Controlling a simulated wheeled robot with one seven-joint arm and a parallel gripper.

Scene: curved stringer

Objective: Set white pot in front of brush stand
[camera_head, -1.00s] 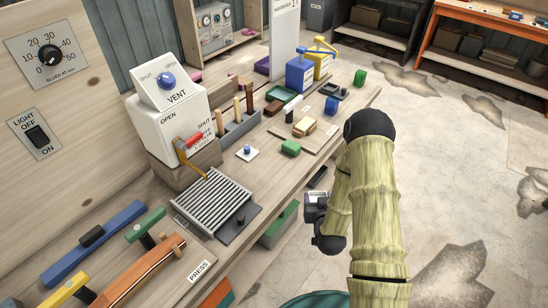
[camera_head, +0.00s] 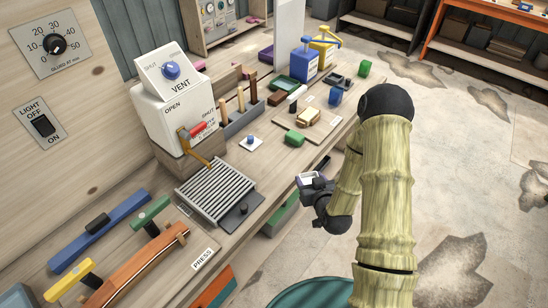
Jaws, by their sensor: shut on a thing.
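My gripper (camera_head: 316,187) is beside the front edge of the bench, right of the grill plate. It is shut on a small whitish thing with a dark top (camera_head: 309,178), which looks like the white pot. My fingers hide part of it. A grey stand (camera_head: 242,122) with several upright wooden handles, which looks like the brush stand, is on the bench behind and left of my gripper. Bench top and small items lie between the two.
A slatted plate (camera_head: 213,190) lies nearer.

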